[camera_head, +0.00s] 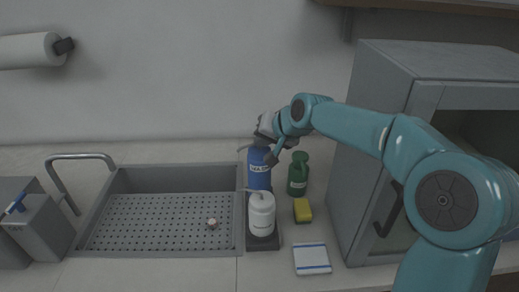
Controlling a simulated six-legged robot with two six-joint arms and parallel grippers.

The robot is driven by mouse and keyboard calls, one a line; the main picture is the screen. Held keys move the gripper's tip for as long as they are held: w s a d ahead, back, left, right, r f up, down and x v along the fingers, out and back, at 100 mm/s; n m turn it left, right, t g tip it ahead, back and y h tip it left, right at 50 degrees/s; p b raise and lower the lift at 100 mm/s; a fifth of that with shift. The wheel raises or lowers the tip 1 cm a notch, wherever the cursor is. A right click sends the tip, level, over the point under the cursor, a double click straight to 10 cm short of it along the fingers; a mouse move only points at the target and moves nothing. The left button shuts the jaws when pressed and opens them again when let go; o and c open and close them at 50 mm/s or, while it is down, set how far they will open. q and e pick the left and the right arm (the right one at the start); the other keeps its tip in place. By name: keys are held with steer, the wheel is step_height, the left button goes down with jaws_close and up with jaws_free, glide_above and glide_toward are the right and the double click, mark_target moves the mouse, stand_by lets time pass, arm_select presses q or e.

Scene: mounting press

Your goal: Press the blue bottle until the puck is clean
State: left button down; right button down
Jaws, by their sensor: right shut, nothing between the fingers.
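The puck (212,223) is a small round piece lying on the perforated sink tray, light with a reddish mark. My left gripper is not in view.
A white pump bottle (261,215) stands on a dark base in front of the blue bottle. A green bottle (298,174), a yellow sponge (302,210) and a white cloth (311,258) are to the right. The sink (160,222) has a faucet (82,158) at left. A grey cabinet (385,75) stands at right.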

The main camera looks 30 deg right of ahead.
mark_target(262, 151)
steer(key=shift+f+b, duration=0.4)
steer(key=shift+f, duration=0.1)
steer(key=shift+r, duration=0.1)
stand_by(0.5)
steer(key=shift+r+p, duration=0.75)
steer(key=shift+r, duration=0.05)
step_height(262, 151, up, 5)
steer(key=p, duration=0.4)
steer(key=shift+r, duration=0.1)
stand_by(0.5)
